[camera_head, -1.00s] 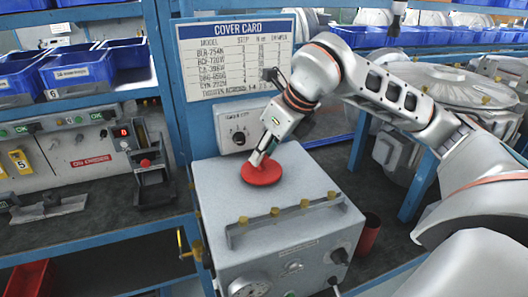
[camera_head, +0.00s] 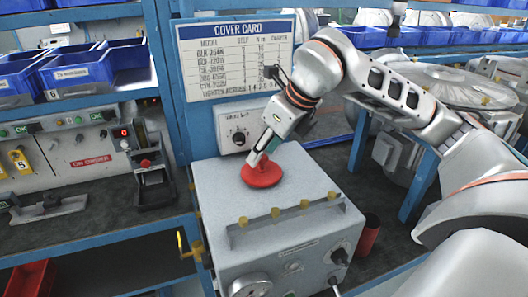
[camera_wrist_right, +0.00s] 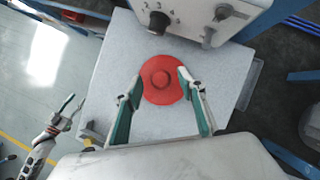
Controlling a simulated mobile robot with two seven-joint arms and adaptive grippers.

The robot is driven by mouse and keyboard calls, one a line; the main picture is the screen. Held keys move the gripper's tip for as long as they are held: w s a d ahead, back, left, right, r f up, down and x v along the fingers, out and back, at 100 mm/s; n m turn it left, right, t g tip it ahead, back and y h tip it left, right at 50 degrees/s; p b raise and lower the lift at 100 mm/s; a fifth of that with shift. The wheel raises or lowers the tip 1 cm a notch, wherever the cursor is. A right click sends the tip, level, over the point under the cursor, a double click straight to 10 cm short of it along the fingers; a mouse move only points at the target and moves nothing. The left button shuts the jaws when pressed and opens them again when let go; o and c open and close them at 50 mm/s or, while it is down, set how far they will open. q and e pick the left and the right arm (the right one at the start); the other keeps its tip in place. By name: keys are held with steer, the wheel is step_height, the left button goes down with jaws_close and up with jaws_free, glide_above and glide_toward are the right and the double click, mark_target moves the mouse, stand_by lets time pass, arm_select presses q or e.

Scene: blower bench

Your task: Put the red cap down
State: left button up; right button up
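The red cap (camera_head: 262,173), a round disc with a raised knob, lies flat on top of the grey metal box (camera_head: 215,193). In the right wrist view the cap (camera_wrist_right: 161,92) lies between the fingertips of my right gripper (camera_wrist_right: 158,80). The fingers are spread near the cap's left and right edges, clear of its central knob. In the head view my right gripper (camera_head: 262,158) is just above the cap. My left gripper (camera_wrist_right: 72,106) appears at the left of the wrist view, away from the box, with its fingers apart and empty. It is outside the head view.
A grey control unit with a black knob (camera_head: 239,138) stands behind the box. A bar with brass-coloured knobs (camera_head: 275,212) runs along the box's front top edge. A cover card (camera_head: 236,65) hangs behind. A dark red cylinder (camera_head: 368,235) stands right of the box.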

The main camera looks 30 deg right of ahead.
steer(key=v, duration=1.1)
steer(key=shift+s+r+p, duration=0.15)
steer(key=shift+p, duration=0.15)
